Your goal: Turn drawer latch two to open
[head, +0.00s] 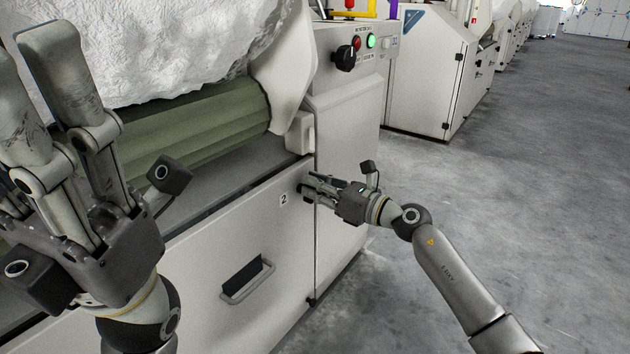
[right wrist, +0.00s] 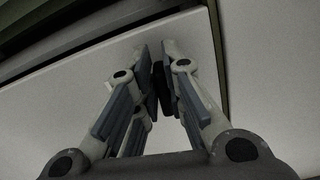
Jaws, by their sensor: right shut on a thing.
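The wide pale drawer front (head: 205,290) is closed in the machine, with a label "2" (head: 283,199) near its upper right corner. My right gripper (head: 311,186) is at that corner, shut on the small dark drawer latch two (right wrist: 162,88). The right wrist view shows the latch between the fingertips, mostly covered by them, so its exact turn cannot be read. My left gripper (head: 45,85) is large in the left foreground, its fingers apart with nothing between them, away from the latch.
A recessed black drawer handle (head: 246,278) sits below the label. Above are a green roller (head: 195,125) and white fibre (head: 150,45). A control panel (head: 358,45) with a lit green button is at the upper right. The grey floor (head: 520,190) at right is clear.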

